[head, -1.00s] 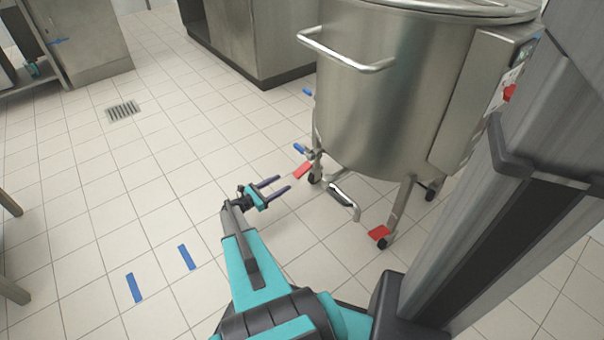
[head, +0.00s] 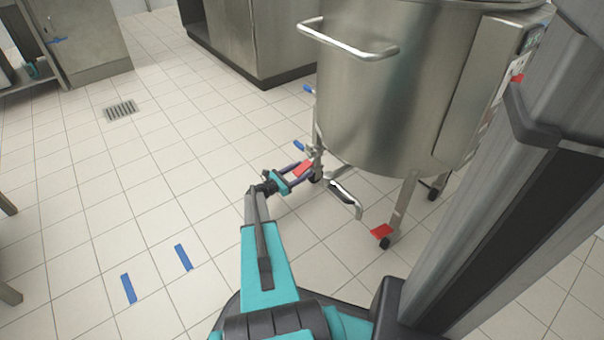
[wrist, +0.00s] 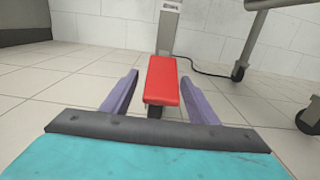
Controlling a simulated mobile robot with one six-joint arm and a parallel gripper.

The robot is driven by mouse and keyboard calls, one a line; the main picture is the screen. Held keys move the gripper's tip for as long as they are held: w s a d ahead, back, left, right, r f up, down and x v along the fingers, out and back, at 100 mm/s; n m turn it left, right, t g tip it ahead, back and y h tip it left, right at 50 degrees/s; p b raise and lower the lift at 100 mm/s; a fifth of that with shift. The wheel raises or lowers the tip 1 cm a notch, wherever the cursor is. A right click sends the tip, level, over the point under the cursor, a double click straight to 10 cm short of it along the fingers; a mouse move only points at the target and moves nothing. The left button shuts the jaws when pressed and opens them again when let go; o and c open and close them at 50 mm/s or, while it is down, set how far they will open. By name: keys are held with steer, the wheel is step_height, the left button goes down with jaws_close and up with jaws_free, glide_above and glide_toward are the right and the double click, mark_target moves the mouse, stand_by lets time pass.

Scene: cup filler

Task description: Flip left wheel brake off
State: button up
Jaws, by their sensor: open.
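The left wheel brake is a red pedal (head: 302,169) at the caster under the left leg of the steel vat (head: 375,100). In the wrist view the red pedal (wrist: 161,82) lies between my two purple fingers, with its near end sloping down toward me. My gripper (head: 300,173) is open around the pedal, one finger on each side with a gap to each. The pedal's wheel is mostly hidden beneath it in the wrist view. A second red brake pedal (head: 381,231) is on the right front caster.
An outlet pipe with a black handle (head: 345,195) hangs under the vat, right of the left brake. Blue-handled valves (head: 299,146) are near the left leg. Blue tape strips (head: 183,257) mark the clear tiled floor.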

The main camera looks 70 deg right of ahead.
steer(key=shift+s+d, duration=0.2)
steer(key=shift+d, duration=0.1)
jaws_close()
steer(key=shift+a, duration=0.15)
steer(key=shift+w, duration=0.1)
steer(key=shift+w, duration=0.1)
